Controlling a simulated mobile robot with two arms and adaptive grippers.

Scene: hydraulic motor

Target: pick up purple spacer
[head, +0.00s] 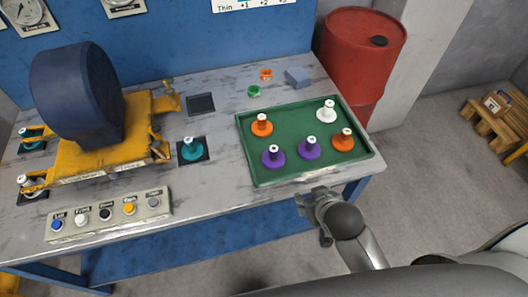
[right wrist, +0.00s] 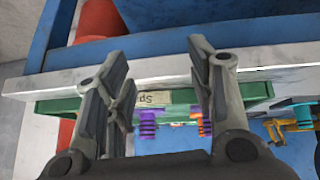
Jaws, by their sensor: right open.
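Two purple spacers stand upright in the green tray (head: 252,150). One purple spacer (head: 273,157) is near the tray's front left, and the other purple spacer (head: 309,150) is to its right. In the right wrist view a purple spacer (right wrist: 148,122) shows between the fingers, beyond the tray's front wall. My right gripper (head: 312,205) is in front of the table's front edge, below the tray, apart from the spacers. In the right wrist view my right gripper (right wrist: 160,75) is open and empty. My left gripper is not in view.
Orange spacers (head: 262,126) (head: 343,141) and a white spacer (head: 326,112) share the tray. A teal spacer (head: 191,150), a button box (head: 108,215) and a yellow motor stand (head: 90,160) are to the left. A red barrel (head: 358,55) stands behind the table.

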